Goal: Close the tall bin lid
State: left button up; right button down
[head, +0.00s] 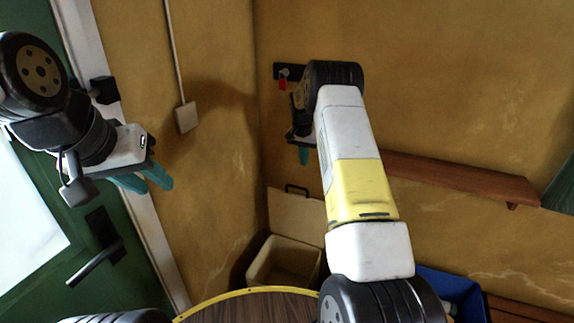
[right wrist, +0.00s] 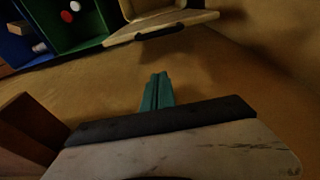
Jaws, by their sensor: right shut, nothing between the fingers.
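The cream tall bin (head: 258,270) stands in the corner at the low middle of the head view, its opening showing. Its lid (head: 295,212) stands open, raised against the wall behind, with a black handle (head: 296,188) at its top edge. The right wrist view shows the lid (right wrist: 178,17) at the top with the handle (right wrist: 160,33) on its near edge. My right gripper (head: 304,155) is above the handle, apart from it; its teal fingers (right wrist: 158,78) are together and empty. My left gripper (head: 158,182) is open and empty near the green door, away from the bin.
A blue bin (head: 452,286) stands to the right, partly behind my right arm. The right wrist view also shows a green bin (right wrist: 83,28) holding small red and white things. A wooden shelf (head: 460,178) and a hook rack (head: 284,72) are on the wall. A door handle (head: 95,262) is at left.

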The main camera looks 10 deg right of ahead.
jog(key=f, duration=0.3)
jog(key=w+f, duration=0.1)
jog(key=f, duration=0.2)
jog(key=d+f, duration=0.1)
jog(key=f, duration=0.3)
jog(key=shift+w+f, duration=0.1)
jog(key=shift+w, duration=0.1)
jog(key=shift+s+a+r, duration=0.3)
jog(key=shift+s+a, duration=0.25)
jog(key=shift+s, duration=0.3)
jog(key=shift+s+a+r, duration=0.3)
jog(key=shift+s+a, duration=0.2)
jog(key=shift+s, duration=0.3)
jog(key=shift+a, duration=0.1)
